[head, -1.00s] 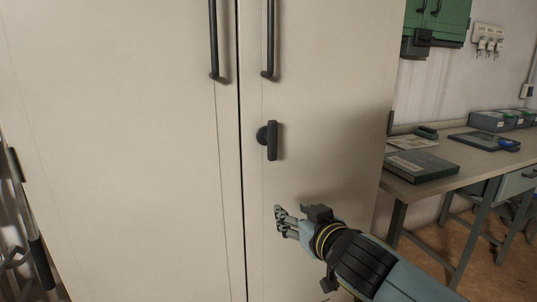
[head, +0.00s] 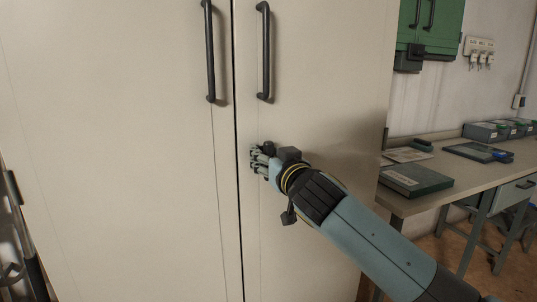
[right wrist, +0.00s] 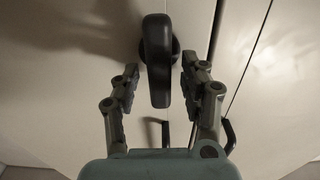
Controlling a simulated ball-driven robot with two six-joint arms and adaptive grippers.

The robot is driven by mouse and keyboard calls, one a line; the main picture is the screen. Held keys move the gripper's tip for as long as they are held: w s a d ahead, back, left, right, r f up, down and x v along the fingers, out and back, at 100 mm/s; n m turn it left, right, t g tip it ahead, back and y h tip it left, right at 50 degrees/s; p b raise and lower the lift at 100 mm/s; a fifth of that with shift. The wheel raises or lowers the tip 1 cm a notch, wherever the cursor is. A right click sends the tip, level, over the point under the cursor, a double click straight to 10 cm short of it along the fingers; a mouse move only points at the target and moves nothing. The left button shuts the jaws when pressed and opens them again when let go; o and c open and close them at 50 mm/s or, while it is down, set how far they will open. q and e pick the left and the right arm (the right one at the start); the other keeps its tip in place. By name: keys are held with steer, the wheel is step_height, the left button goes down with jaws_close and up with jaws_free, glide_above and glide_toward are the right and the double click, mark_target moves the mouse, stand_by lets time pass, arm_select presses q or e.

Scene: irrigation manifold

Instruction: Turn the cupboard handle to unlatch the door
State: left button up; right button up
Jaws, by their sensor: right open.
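The cupboard's right door (head: 325,80) is a flat beige panel, shut against the left door (head: 110,150) with a thin dark seam between them. The dark turning handle (right wrist: 157,50) shows clearly in the right wrist view, its bar running lengthwise between my fingers. In the head view the handle is mostly hidden behind my right gripper (head: 258,158). My right gripper is open, one finger on each side of the handle, with a visible gap to each side. My left gripper is not in view.
Two long dark pull bars, a left one (head: 209,55) and a right one (head: 264,50), stand out from the doors above the handle. A workbench (head: 400,200) with a dark green box (head: 415,180) stands right of the cupboard. A green wall cabinet (head: 432,25) hangs above.

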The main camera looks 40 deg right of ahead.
steer(key=shift+w, duration=0.1)
jaws_close()
steer(key=shift+n, duration=0.3)
steer(key=n+p, duration=0.1)
steer(key=n, duration=0.1)
steer(key=shift+a+n, duration=0.2)
steer(key=shift+n, duration=0.2)
steer(key=n, duration=0.1)
steer(key=n+p, duration=0.1)
steer(key=n, duration=0.3)
steer(key=shift+w+a+f, duration=0.1)
steer(key=shift+a+f, duration=0.05)
steer(key=shift+a, duration=0.15)
steer(key=shift+a+f+n+p, duration=0.15)
steer(key=shift+n+p, duration=0.25)
steer(key=shift+n, duration=1.15)
steer(key=shift+f+n+p, duration=0.2)
steer(key=shift+n+p, duration=0.15)
steer(key=shift+n, duration=1.25)
steer(key=shift+a+f+n+p, duration=0.15)
steer(key=shift+n+p, duration=0.25)
steer(key=shift+n, duration=1.15)
steer(key=shift+d, duration=0.15)
